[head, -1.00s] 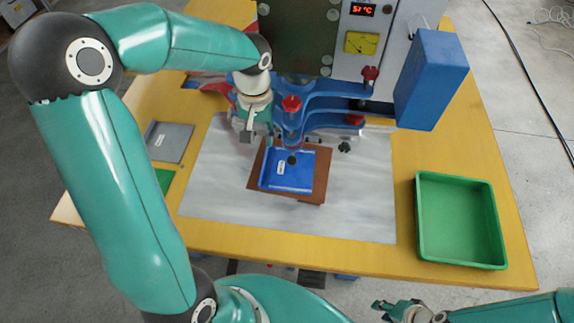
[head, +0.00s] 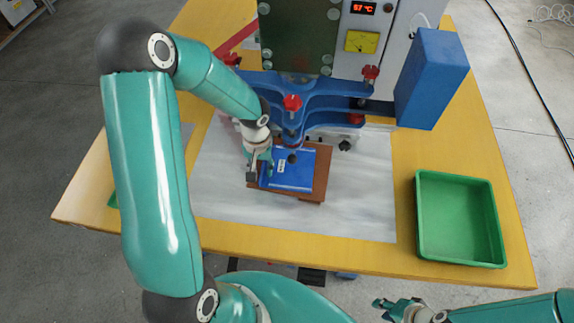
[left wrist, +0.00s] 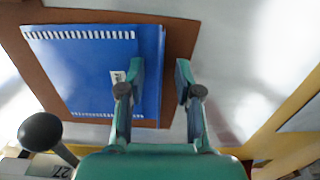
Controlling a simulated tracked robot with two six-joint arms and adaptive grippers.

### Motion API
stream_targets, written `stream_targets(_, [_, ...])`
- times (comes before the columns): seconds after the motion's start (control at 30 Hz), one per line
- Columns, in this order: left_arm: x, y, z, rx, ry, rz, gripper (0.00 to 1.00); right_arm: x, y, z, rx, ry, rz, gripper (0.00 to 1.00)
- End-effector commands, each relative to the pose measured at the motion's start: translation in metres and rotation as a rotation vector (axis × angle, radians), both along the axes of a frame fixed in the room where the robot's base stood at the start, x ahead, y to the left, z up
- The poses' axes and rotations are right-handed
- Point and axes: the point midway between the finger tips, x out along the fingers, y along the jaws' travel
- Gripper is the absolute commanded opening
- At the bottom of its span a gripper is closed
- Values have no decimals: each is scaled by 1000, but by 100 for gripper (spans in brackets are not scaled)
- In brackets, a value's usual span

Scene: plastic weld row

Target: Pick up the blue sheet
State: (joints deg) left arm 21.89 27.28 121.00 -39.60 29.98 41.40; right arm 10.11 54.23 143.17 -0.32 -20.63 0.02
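The blue sheet (head: 303,170) lies on a brown board (head: 321,178) under the blue press arms, with a white label on it. It also shows in the left wrist view (left wrist: 75,75), with white-striped strips along two edges. My left gripper (head: 259,172) is at the sheet's left side in the head view. In the left wrist view my left gripper (left wrist: 158,68) is open: one finger is over the sheet near its edge, the other beyond that edge over the board. Contact cannot be told. My right gripper (head: 392,309) is open and empty at the bottom, away from the sheet.
The blue press arms (head: 320,88) with red knobs overhang the board's far side. A green tray (head: 429,257) stands empty at the right. A blue box (head: 431,78) is on the machine's right. The pale mat (head: 360,205) is clear in front and right.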

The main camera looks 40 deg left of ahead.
Motion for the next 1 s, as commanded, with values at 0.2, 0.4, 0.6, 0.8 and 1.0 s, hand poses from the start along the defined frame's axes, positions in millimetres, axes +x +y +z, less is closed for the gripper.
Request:
stream_targets(0.2, [0, 0, -6, -1, 0, 1, 34, 0, 0, 0, 0, 0, 0, 31])
stream_targets(0.4, [0, 0, -6, -1, 0, 1, 16, 0, 0, 0, 0, 0, 0, 31])
stream_targets(0.6, [0, 0, -6, 0, 0, 1, 0, 0, 0, 0, 0, 0, 0, 31])
stream_targets(0.8, [0, 0, -6, 0, 0, 1, 0, 0, 0, 0, 0, 0, 0, 31])
stream_targets(1.0, [0, 0, -3, 0, -1, 1, 0, 0, 0, 1, 0, 0, 0, 31])
